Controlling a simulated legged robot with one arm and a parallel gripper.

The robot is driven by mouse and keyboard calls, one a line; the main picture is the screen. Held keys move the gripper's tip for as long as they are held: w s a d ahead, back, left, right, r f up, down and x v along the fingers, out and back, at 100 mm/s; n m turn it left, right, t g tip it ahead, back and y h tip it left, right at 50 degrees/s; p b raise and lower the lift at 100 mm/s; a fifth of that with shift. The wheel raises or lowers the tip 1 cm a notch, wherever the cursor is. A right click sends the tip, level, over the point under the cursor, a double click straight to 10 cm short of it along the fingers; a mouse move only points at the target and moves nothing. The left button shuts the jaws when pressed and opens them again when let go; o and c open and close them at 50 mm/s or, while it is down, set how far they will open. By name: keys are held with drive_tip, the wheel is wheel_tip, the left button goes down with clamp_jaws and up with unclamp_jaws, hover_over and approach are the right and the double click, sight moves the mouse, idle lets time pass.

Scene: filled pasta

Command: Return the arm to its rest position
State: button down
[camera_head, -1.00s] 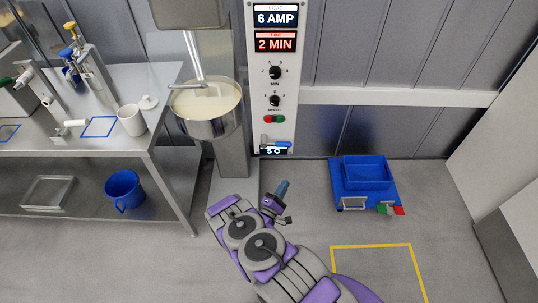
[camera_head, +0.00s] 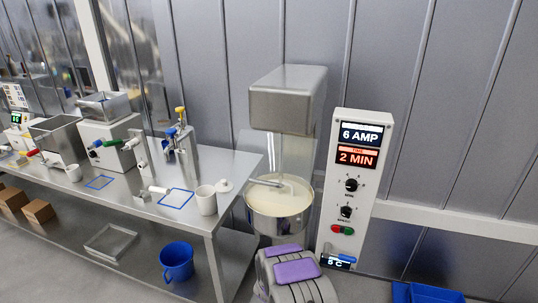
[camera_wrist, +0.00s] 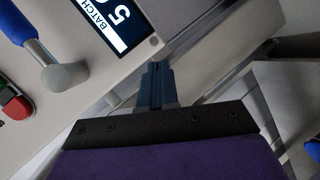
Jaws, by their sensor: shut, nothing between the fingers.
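My arm (camera_head: 292,277), grey with purple panels, shows at the bottom centre of the head view, in front of the mixer. Its gripper end is hidden there. In the wrist view my gripper (camera_wrist: 157,72) has its blue-grey fingers together with nothing between them. The fingers point towards the white control panel (camera_wrist: 125,75), near the corner of its "BATCH" display (camera_wrist: 108,22). I cannot tell how far the fingertips are from the panel.
The mixer bowl (camera_head: 279,212) of pale dough stands beside the control panel (camera_head: 357,185). A steel table (camera_head: 130,213) at left holds mugs and dispensers, with a blue bucket (camera_head: 176,262) below. A blue container (camera_head: 425,294) is at the lower right. A blue-handled lever (camera_wrist: 42,50) is near the gripper.

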drive_tip(key=w+a+r+m+y, duration=0.1)
drive_tip(key=a+r+y, duration=0.2)
drive_tip(key=a+r, duration=0.3)
drive_tip(key=s+a+r+m+g+y, duration=0.1)
drive_tip(key=s+a+r+g+y, duration=0.2)
drive_tip(key=s+r, duration=0.5)
drive_tip(key=s+a+r+m+g+y, duration=0.1)
drive_tip(key=s+a+r+g+y, duration=0.15)
drive_tip(key=s+r, duration=0.55)
drive_tip(key=s+d+r+m+g, duration=0.1)
drive_tip(key=s+d+r+g, duration=0.1)
drive_tip(key=s, duration=1)
drive_tip(key=s+d+r+m+g+h, duration=0.1)
drive_tip(key=s+d+r, duration=0.4)
drive_tip(key=s, duration=0.8)
drive_tip(key=s+d+r+m+g, duration=0.2)
drive_tip(key=s+d+r+g, duration=0.1)
drive_tip(key=s, duration=0.9)
wheel_tip(320, 180, up, 3)
drive_tip(key=shift+s+d+f+g, duration=0.2)
drive_tip(key=shift+d+g, duration=0.1)
drive_tip(key=shift+g, duration=0.25)
drive_tip(key=c, duration=1.9)
unclamp_jaws()
drive_tip(key=shift+w+a, duration=0.1)
drive_tip(key=shift+a, duration=0.05)
